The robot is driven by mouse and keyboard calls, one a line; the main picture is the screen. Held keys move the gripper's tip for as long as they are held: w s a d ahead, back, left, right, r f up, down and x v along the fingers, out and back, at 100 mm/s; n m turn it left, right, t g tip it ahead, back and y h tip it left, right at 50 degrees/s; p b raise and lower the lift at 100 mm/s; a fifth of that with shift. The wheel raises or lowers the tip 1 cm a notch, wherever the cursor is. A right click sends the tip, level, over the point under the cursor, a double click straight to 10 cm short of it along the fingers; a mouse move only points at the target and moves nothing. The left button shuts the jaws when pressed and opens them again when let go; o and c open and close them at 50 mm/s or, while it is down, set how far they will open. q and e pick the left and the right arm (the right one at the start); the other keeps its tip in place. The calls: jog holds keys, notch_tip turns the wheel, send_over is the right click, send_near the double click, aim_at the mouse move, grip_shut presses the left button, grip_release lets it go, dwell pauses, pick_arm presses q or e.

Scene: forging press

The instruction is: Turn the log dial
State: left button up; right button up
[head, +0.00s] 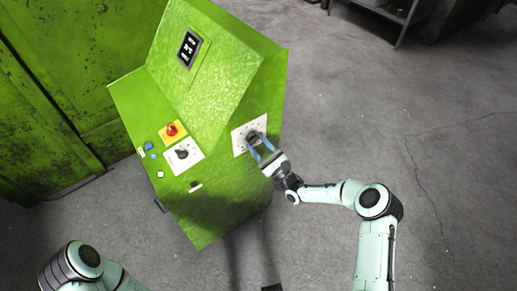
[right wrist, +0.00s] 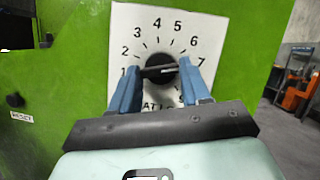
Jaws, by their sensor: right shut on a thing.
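A black dial (right wrist: 161,70) sits on a white plate (right wrist: 130,25) with numbers around it, on the green cabinet's right face. In the head view the dial (head: 252,136) is partly covered by my right gripper (head: 259,144). The gripper's two blue fingers also show in the right wrist view (right wrist: 160,84), one on each side of the dial, shut on it. The dial's bar lies nearly level, between the 1 side and the 7 side. The plate's lower label is partly hidden; "ATI" can be read. My left gripper is out of view.
The grey floor (head: 440,130) right of the cabinet is open.

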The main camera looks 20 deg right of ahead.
jog(key=shift+r+m, duration=0.1)
jog(key=shift+m, duration=0.4)
jog(key=o, duration=1.1)
jog(key=shift+c, duration=0.2)
jog(key=shift+s, duration=0.1)
jog(key=v, duration=1.3)
jog(key=shift+f+b, duration=0.25)
jog(key=shift+b, duration=0.05)
jog(key=shift+s+a, duration=0.1)
jog(key=shift+s, duration=0.05)
